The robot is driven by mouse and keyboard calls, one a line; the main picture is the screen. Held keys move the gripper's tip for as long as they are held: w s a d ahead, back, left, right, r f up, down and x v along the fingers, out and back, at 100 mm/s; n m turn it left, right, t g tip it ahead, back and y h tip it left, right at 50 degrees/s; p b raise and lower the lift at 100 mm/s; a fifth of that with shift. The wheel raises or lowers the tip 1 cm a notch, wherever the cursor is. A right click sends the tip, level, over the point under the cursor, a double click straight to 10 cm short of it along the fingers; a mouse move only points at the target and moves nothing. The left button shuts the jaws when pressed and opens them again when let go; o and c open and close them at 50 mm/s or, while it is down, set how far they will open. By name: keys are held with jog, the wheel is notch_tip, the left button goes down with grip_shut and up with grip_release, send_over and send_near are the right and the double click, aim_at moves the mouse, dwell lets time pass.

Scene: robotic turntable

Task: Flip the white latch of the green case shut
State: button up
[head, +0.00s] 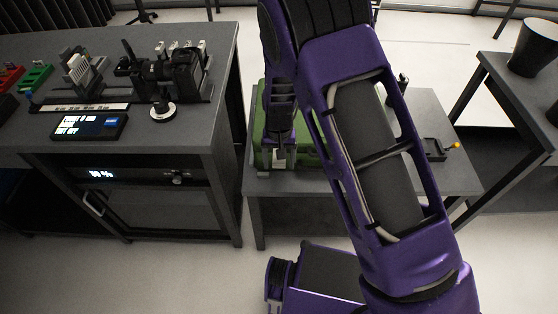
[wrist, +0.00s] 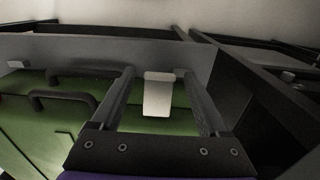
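The green case (head: 305,146) sits on the low grey table in the head view, partly hidden by my arm. Its green surface with dark handles (wrist: 62,98) fills the lower left of the wrist view. The white latch (wrist: 158,94) is a pale tab at the middle of the wrist view. My gripper (wrist: 159,76) is open, with one finger on each side of the latch and gaps on both sides. In the head view my gripper (head: 280,150) points down at the case's near left part. I cannot tell whether the latch touches the case's other half.
A grey bench (head: 190,125) with a small display (head: 90,127) and devices stands to the left. A small dark tray (head: 433,152) lies on the low table, right of my arm. Another table with a black bucket (head: 533,47) stands at the far right.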

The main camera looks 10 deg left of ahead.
grip_shut()
jog(key=f+t+b, duration=0.1)
jog(key=t+b, duration=0.1)
jog(key=b, duration=0.1)
jog(key=f+t+b, duration=0.1)
jog(key=shift+s+f+t+y+b, duration=0.3)
jog(key=shift+f+t+y+b, duration=0.05)
jog(key=shift+t+y, duration=0.05)
jog(key=f+t+b, duration=0.1)
jog(key=t, duration=0.2)
jog(key=w+f+t+y+b, duration=0.1)
jog(key=f+t, duration=0.1)
jog(key=t, duration=0.2)
jog(key=shift+w+f, duration=0.15)
jog(key=shift+w, duration=0.05)
jog(key=shift+w+a+f+t+y, duration=0.1)
jog(key=shift+w+f+t+y, duration=0.15)
jog(key=shift+t, duration=0.2)
jog(key=shift+w+f+t+y, duration=0.1)
jog(key=shift+w+t+y, duration=0.05)
jog(key=shift+t+y, duration=0.25)
jog(key=shift+w+a+f+t, duration=0.15)
jog(key=shift+w+t, duration=0.15)
jog(key=shift+t, duration=0.45)
